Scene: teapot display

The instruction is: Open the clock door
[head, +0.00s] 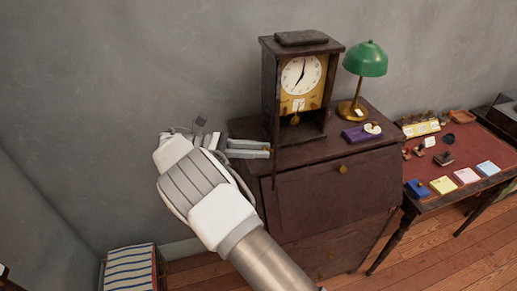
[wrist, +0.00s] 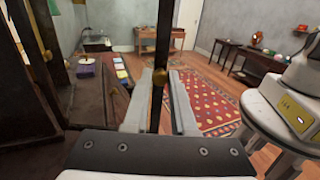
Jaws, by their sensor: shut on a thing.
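The dark wooden clock (head: 302,85) stands on the cabinet top, with a white dial (head: 300,75) and a brass pendulum (head: 295,119). Its door (head: 275,135) appears as a thin dark strip, nearly edge-on, swung out from the front left side. In the wrist view the door (wrist: 163,40) is a narrow upright bar with a brass knob (wrist: 158,78), between my fingers. My gripper (head: 268,149) comes in from the left and is shut on the door by the knob; it also shows in the wrist view (wrist: 163,75). The exact finger contact is partly hidden.
A green lamp (head: 366,60) and a purple item (head: 361,132) stand right of the clock on the cabinet (head: 335,190). A desk (head: 470,140) with small items is farther right. A striped seat (head: 130,268) is at lower left. A grey wall is behind.

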